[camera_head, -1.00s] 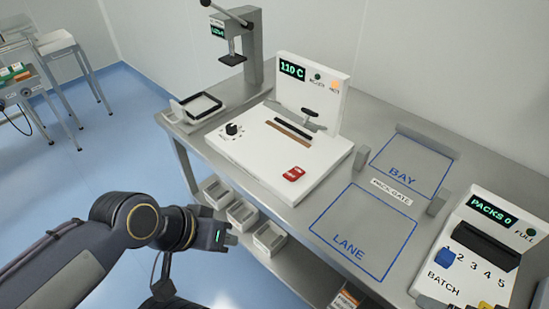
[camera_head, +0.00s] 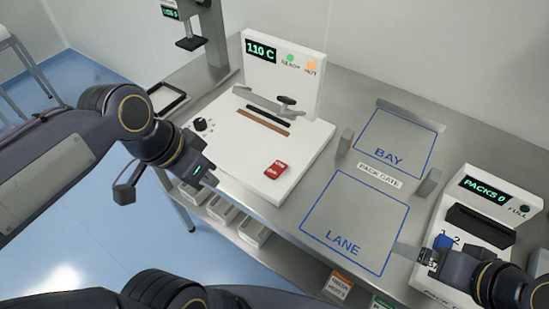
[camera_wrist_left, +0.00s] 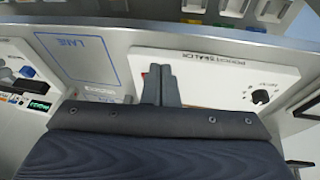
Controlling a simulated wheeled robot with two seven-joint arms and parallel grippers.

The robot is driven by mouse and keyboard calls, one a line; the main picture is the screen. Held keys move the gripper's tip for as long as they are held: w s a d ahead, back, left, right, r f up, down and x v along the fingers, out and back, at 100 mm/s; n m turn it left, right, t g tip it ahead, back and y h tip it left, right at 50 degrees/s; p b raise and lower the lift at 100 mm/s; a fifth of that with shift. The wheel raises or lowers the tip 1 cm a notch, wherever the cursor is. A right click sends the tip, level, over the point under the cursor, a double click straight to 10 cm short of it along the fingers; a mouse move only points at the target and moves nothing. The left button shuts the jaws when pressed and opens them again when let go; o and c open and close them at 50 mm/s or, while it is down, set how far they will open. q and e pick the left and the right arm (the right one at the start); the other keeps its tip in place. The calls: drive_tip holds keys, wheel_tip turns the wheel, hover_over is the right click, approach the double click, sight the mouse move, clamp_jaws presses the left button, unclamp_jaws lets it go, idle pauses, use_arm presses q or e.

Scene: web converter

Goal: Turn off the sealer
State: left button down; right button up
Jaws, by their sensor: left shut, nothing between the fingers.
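The sealer is a white machine (camera_head: 235,160) with an upright panel. Its display (camera_head: 261,50) reads 110 C. A green lamp (camera_head: 290,60) and an orange lamp (camera_head: 313,65) are lit. A red switch (camera_head: 275,170) sits on its front right, a black knob (camera_head: 202,124) on its front left. My left gripper (camera_head: 211,180) is shut and empty by the sealer's front edge, left of the switch. In the left wrist view its fingers (camera_wrist_left: 160,85) overlap the sealer's front, with the knob (camera_wrist_left: 260,97) to the right. My right gripper (camera_head: 405,250) is by the batch counter; its jaws are unclear.
The batch counter (camera_head: 520,195) reads PACKS 0 and stands at the right. The blue-outlined LANE (camera_head: 350,215) and BAY (camera_head: 395,140) areas are empty. A black-rimmed tray (camera_head: 167,98) lies left of the sealer. Several bins (camera_head: 222,208) sit on the lower shelf.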

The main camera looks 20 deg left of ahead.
use_arm(q)
drive_tip(key=w+d+r+m+g+y, duration=0.1)
drive_tip(key=w+d+r+m+g, duration=0.25)
drive_tip(key=w+m, duration=0.45)
wheel_tip(320, 180, up, 2)
drive_tip(key=m+g+y, duration=0.2)
drive_tip(key=m+y, duration=0.1)
drive_tip(key=m, duration=0.6)
hover_over(273, 171)
drive_tip(key=w+d, duration=0.1)
drive_tip(key=w, duration=0.3)
drive_tip(key=shift+s+d+r, duration=0.1)
drive_tip(key=shift+s+d, duration=0.1)
drive_tip(key=shift+s, duration=0.05)
drive_tip(key=b+x, duration=0.1)
drive_tip(key=x, duration=1.3)
use_arm(e)
drive_tip(key=shift+f, duration=0.65)
